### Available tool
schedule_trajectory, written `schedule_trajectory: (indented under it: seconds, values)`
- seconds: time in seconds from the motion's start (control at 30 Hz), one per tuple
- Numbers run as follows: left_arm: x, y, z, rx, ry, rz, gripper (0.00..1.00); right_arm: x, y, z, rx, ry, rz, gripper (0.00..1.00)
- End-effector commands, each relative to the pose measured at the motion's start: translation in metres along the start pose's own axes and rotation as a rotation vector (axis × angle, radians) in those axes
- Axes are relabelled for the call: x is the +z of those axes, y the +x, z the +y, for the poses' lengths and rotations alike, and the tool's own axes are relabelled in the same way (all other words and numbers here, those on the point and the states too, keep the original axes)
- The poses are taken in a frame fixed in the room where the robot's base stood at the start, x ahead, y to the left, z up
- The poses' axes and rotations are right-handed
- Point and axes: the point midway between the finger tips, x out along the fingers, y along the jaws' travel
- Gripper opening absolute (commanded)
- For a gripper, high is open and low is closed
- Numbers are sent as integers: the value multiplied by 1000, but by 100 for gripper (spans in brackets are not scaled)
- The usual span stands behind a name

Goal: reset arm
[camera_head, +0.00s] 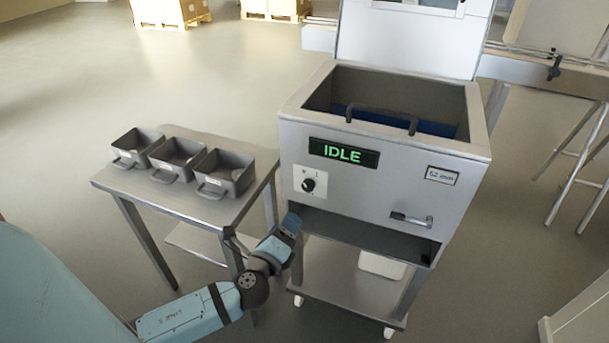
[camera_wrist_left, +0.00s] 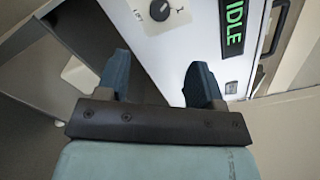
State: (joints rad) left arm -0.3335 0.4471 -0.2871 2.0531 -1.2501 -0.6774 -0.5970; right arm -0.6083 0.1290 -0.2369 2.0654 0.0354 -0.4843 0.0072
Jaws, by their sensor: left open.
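My left gripper (camera_head: 291,222) is in front of the machine's lower left front, beside the side table. In the left wrist view its two blue fingers (camera_wrist_left: 160,82) are apart with nothing between them. Behind them are the machine's front with a black knob (camera_wrist_left: 160,10) and the green IDLE display (camera_wrist_left: 234,25). The machine (camera_head: 360,180) stands with its lid up in the head view. A dark handle (camera_head: 382,114) and a blue surface show inside its open top. My right gripper is not in view.
A metal side table (camera_head: 208,212) holds three dark grey bins (camera_head: 138,148) in a row, left of the machine. A lever handle (camera_head: 411,219) sticks out from the machine front. A conveyor rail and stool legs are at the right. Open floor lies behind the table.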

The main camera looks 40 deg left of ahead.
Motion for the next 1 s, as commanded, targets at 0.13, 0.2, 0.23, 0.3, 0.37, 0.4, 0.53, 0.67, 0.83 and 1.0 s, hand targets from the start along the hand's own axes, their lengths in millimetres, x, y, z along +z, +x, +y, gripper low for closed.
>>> schedule_trajectory:
  seconds: [0.13,0.2,0.23,0.3,0.37,0.4,0.53,0.67,0.83,1.0]
  values:
    - [0,0,0,0,0,0,61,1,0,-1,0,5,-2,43]
    - [-1,0,1,3,-5,2,61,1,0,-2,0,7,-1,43]
    - [-2,-1,2,9,-17,6,61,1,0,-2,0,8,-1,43]
    - [-9,-6,8,41,-79,28,61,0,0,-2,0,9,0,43]
    - [-20,-14,17,95,-186,61,61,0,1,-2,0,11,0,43]
    - [-30,-21,25,144,-287,90,61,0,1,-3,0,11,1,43]
    - [-75,-58,50,360,-726,182,61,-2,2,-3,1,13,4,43]
    - [-112,-95,60,557,-1139,220,61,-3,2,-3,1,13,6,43]
    - [-145,-131,60,752,-1553,216,61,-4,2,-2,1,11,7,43]
    - [-168,-160,52,912,-1909,176,61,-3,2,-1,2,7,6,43]
